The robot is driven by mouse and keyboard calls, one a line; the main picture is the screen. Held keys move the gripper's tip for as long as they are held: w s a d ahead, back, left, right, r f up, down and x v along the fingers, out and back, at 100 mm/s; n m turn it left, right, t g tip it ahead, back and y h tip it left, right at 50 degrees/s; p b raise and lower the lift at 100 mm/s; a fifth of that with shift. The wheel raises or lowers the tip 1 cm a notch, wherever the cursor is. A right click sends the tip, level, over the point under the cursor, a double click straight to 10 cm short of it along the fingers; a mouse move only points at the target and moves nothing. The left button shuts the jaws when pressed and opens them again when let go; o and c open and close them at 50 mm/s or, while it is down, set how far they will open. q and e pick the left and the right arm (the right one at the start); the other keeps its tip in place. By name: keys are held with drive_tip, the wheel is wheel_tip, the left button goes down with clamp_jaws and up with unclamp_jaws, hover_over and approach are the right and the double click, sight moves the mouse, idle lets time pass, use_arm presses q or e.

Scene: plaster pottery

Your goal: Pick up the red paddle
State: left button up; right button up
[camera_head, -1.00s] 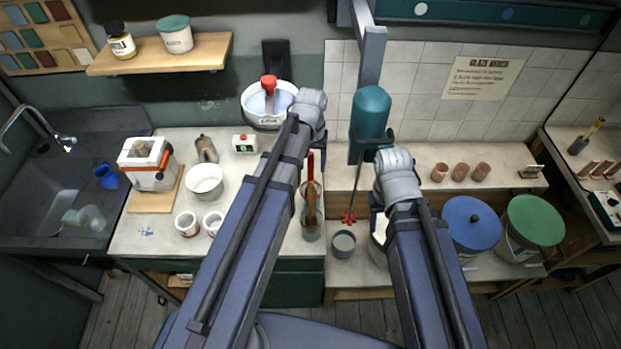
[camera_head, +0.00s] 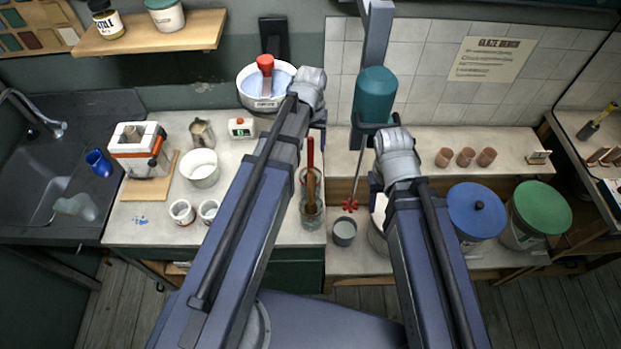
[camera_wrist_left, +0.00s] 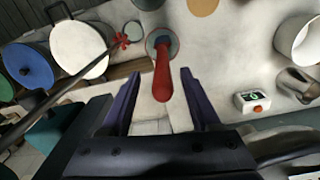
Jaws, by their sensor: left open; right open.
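In the left wrist view the red paddle (camera_wrist_left: 163,78) points up toward the camera from the jar's mouth. My left gripper (camera_wrist_left: 157,80) is open and empty, with the paddle showing between its two fingers and not gripped. In the head view my left gripper is hidden behind its own arm. My right arm (camera_head: 400,165) shows on the right, but I cannot make out its gripper.
A teal mixer (camera_head: 374,97) with a red stirrer (camera_head: 350,206) stands close right of the jar. A grey cup (camera_head: 344,232) is nearby. A white bowl (camera_head: 252,97) with another red-handled tool is behind. Blue (camera_head: 474,212) and green lidded buckets (camera_head: 540,210) stand at right.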

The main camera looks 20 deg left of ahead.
sight(311, 154)
use_arm(q)
drive_tip(key=shift+a+f+b, duration=0.1)
drive_tip(key=shift+f+b, duration=2.5)
drive_tip(key=shift+b, duration=0.05)
drive_tip(key=shift+r, duration=0.1)
clamp_jaws()
